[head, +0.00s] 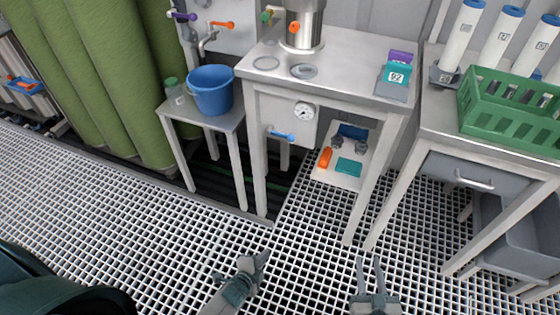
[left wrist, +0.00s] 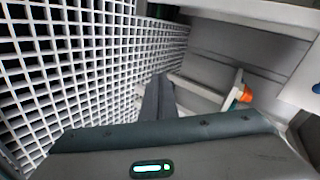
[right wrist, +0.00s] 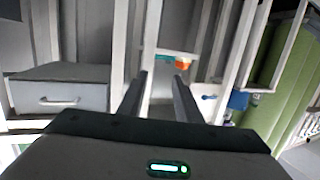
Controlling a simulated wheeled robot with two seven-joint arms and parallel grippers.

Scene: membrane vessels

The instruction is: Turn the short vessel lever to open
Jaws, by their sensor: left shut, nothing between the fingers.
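A steel vessel (head: 303,28), cut off by the top edge of the head view, stands on the middle table. An orange handle (head: 294,27) and a green handle (head: 266,15) are at its left side. A blue lever (head: 282,135) lies roughly level beside a gauge on a panel below the tabletop. I cannot tell which is the short vessel's lever. My left gripper (head: 254,262) is shut and empty, low over the floor grating, well short of the table. My right gripper (head: 369,263) is open and empty, to its right; its parted fingers (right wrist: 161,82) show in the right wrist view.
A blue bucket (head: 211,90) and a bottle stand on a small left table. Purple (head: 184,16) and orange (head: 221,25) tap handles are on the wall. A low shelf (head: 340,178) holds orange and teal items. A green crate (head: 508,110) is right. The front grating is clear.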

